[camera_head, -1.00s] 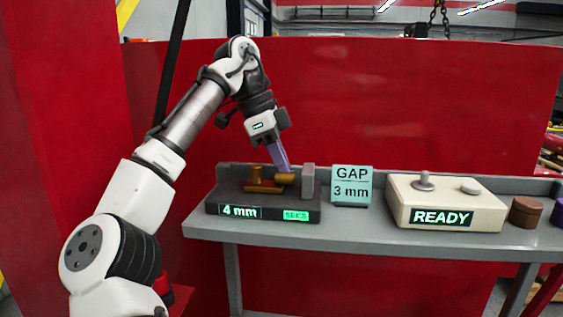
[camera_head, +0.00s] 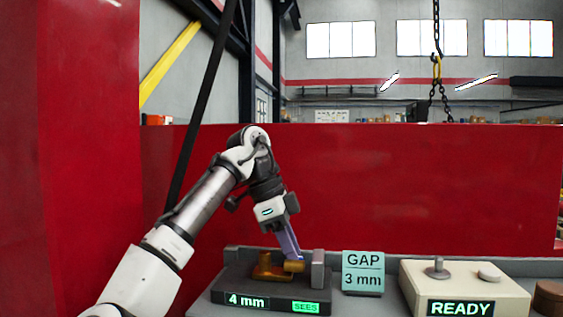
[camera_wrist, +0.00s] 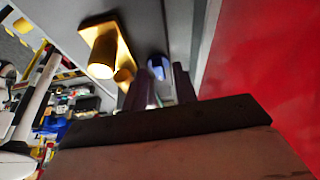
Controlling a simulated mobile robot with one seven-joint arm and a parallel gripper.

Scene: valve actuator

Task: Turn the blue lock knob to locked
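A dark fixture (camera_head: 270,296) on the bench carries a brass part (camera_head: 268,268), a grey upright block (camera_head: 318,268) and displays reading "4 mm" and "SEES". My gripper (camera_head: 296,257) points down at the brass part's right end, left of the grey block. In the wrist view my gripper (camera_wrist: 162,85) shows two purple fingers spread apart. A small blue, bright-faced round piece (camera_wrist: 157,67), perhaps the lock knob, appears between and beyond the fingertips. The brass part (camera_wrist: 103,50) is to its left. No blue knob can be made out in the head view. Contact cannot be told.
A card (camera_head: 363,273) reading "GAP 3 mm" stands right of the fixture. Further right is a cream box (camera_head: 466,290) reading "READY" with two knobs on top. A brown object (camera_head: 549,299) is at the right edge. A red wall (camera_head: 400,190) stands behind the bench.

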